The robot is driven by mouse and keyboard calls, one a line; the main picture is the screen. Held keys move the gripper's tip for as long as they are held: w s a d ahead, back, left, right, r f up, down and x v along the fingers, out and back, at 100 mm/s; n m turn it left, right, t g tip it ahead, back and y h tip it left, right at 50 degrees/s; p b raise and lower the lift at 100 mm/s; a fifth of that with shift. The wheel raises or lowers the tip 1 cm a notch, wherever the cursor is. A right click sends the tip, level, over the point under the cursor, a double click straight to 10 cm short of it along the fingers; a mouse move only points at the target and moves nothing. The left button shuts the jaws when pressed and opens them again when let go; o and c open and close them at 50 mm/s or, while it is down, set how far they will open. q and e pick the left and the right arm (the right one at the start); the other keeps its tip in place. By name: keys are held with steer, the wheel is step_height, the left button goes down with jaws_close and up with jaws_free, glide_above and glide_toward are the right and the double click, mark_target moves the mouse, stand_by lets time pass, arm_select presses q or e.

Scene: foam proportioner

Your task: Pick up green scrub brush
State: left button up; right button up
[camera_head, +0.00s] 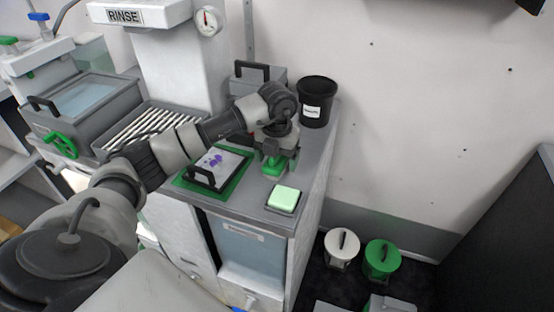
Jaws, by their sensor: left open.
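The green scrub brush (275,166) appears to be the green item on the grey counter, right under my left gripper. My left gripper (275,153) points down with its fingers apart, at the brush's upper part. The gripper and wrist hide part of the brush, and I cannot tell whether the fingers touch it. My right gripper is not in view.
A pale green block (285,198) sits at the counter's front right corner. A black bucket (316,102) stands behind. White (342,249) and green (382,259) lidded bins stand on the floor.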

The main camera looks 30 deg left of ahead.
arm_select(q)
steer(key=shift+f, duration=0.3)
steer(key=c, duration=1)
steer(key=shift+a+r, duration=0.1)
steer(key=shift+r, duration=0.1)
